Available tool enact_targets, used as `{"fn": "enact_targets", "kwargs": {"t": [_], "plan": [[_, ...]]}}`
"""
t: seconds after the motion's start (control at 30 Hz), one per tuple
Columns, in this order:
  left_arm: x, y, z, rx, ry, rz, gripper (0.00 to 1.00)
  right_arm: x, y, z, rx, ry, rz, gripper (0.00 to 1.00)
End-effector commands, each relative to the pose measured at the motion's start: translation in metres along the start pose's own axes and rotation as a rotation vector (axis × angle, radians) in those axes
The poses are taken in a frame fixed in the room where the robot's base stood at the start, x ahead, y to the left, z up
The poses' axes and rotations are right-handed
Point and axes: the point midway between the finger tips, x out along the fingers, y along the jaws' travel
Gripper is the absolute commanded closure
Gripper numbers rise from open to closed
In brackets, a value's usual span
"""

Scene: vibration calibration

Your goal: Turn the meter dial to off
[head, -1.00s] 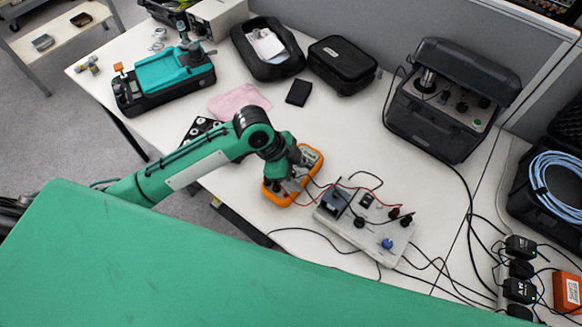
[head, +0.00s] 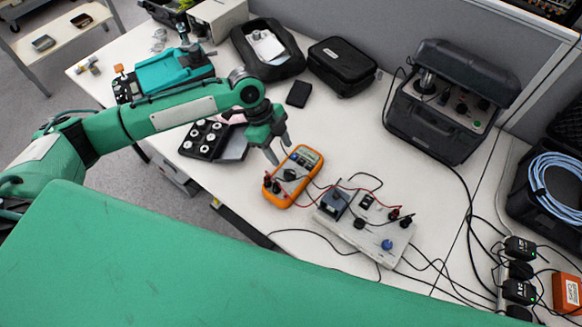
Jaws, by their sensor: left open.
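My left gripper (head: 279,154) is open and empty, just above and to the left of the meter, apart from the dial. My right gripper is not in view.
A grey test box (head: 375,238) with leads stands right of the meter. A black tray of round parts (head: 205,138) lies to the left. Behind are a black wallet (head: 298,93), a black case (head: 343,64) and an open black instrument case (head: 435,120). My green body fills the lower left.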

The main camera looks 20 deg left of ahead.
Motion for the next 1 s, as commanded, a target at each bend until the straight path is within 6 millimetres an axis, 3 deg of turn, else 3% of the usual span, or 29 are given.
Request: {"fn": "enact_targets", "kwargs": {"t": [0.2, 0.4, 0.6, 0.87, 1.0], "plan": [[0.047, 0.001, -0.001, -0.001, 0.001, 0.003, 0.49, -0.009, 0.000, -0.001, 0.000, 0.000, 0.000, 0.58], [0.077, 0.000, -0.001, 0.000, 0.001, 0.001, 0.49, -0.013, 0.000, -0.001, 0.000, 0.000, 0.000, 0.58], [0.089, 0.000, 0.000, 0.000, 0.000, 0.000, 0.49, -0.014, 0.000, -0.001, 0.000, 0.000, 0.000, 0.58], [0.090, 0.000, 0.000, 0.000, 0.000, 0.000, 0.49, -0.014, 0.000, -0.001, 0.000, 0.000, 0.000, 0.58], [0.090, 0.000, 0.000, 0.000, 0.000, 0.000, 0.76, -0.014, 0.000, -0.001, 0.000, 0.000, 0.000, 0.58]]}}
